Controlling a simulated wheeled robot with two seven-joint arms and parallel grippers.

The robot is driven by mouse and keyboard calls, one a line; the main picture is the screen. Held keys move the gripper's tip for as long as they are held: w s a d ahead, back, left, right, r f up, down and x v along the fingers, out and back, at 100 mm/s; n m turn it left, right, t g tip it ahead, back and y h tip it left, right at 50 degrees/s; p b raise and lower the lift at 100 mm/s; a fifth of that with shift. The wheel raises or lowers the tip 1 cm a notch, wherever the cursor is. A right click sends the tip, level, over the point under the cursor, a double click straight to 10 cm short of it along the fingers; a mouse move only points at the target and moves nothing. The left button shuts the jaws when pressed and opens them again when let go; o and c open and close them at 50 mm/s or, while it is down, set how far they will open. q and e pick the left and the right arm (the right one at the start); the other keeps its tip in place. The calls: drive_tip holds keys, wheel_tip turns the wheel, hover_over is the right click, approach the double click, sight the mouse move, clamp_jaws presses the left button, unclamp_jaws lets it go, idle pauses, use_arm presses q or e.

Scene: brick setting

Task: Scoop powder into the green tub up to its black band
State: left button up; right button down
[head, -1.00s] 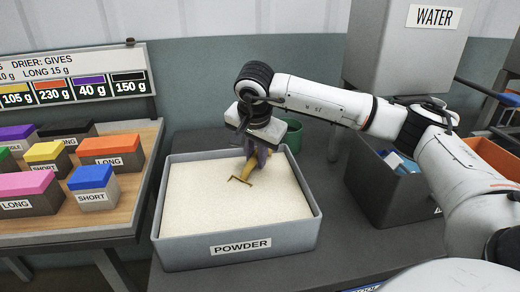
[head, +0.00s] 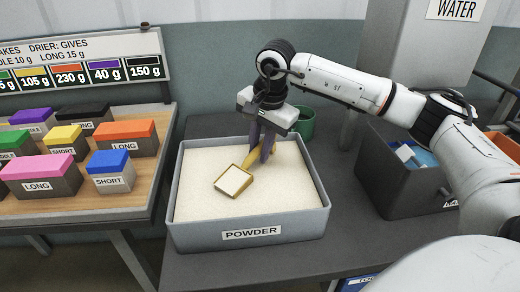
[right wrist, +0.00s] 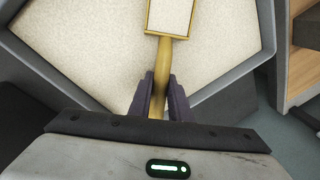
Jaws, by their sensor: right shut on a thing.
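My right gripper (head: 262,148) is shut on the handle of a yellow scoop (head: 247,163), over the grey bin labelled POWDER (head: 285,229). The scoop's square pan looks filled with pale powder and sits at or just above the powder surface (head: 200,190); I cannot tell if it touches. In the right wrist view the purple fingers (right wrist: 160,98) grip the scoop's handle (right wrist: 161,62), and the pan (right wrist: 170,14) is cut off at the top edge. The green tub (head: 304,122) stands behind the bin, partly hidden by my right gripper; its inside and black band are not visible. My left gripper is not in view.
A wooden table (head: 150,185) on the left carries several coloured, labelled blocks. A sign with gram values (head: 80,75) stands behind it. A dark bin (head: 395,185) with blue things is on the right. A WATER container (head: 415,60) stands at the back right.

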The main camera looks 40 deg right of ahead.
drive_tip(key=shift+p+v, duration=0.45)
drive_tip(key=shift+v, duration=0.35)
drive_tip(key=shift+w+r+p, duration=0.15)
drive_tip(key=shift+r+p, duration=0.35)
drive_tip(key=shift+r, duration=0.4)
drive_tip(key=shift+d+r+y+p, duration=0.1)
drive_tip(key=shift+r+y+p, duration=0.2)
drive_tip(key=shift+r+p, duration=1.55)
drive_tip(key=shift+r, duration=0.1)
